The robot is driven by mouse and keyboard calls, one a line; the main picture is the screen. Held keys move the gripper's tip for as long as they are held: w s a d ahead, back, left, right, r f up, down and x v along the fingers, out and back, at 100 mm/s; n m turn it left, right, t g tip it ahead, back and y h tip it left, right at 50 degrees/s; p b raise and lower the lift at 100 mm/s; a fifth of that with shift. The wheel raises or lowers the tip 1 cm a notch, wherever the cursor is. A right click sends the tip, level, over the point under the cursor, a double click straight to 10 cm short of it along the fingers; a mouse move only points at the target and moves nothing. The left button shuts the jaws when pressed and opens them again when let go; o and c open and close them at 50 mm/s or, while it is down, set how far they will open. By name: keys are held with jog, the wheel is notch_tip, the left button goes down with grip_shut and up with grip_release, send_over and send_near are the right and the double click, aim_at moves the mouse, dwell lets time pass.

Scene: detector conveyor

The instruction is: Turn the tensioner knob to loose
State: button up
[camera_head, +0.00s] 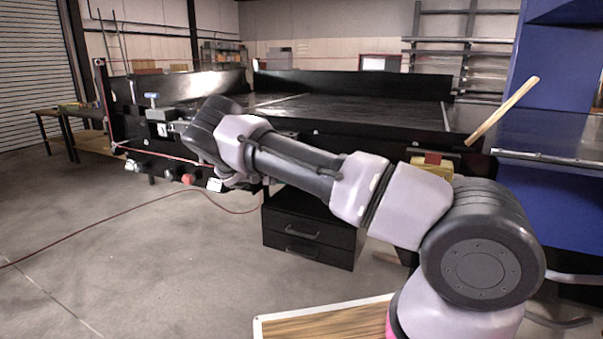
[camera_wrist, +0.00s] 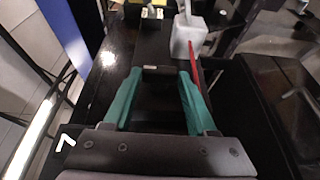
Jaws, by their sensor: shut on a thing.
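My gripper (camera_wrist: 160,75) has its two teal fingers on either side of a small dark bar-shaped part (camera_wrist: 163,70), which looks like the tensioner knob. The fingers are shut on it, and its lower side is lost in shadow. In the head view my arm reaches left to the near left end of the black conveyor (camera_head: 350,84). There my wrist hides most of the knob's surroundings. A T-handle with a blue top (camera_head: 152,96) stands just left of my gripper. The knob's setting cannot be read.
Below my gripper, a red button (camera_head: 187,179) and pale knobs sit on the conveyor's side. A white block (camera_wrist: 187,42) with a red rod is close by in the wrist view. A black drawer unit (camera_head: 312,228) stands under the conveyor. The floor at left is open.

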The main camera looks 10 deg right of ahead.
jog(key=shift+f+h, duration=0.1)
jog(key=shift+h, duration=0.2)
jog(key=o, duration=1.4)
jog(key=shift+c, duration=0.2)
jog(key=v, duration=1.1)
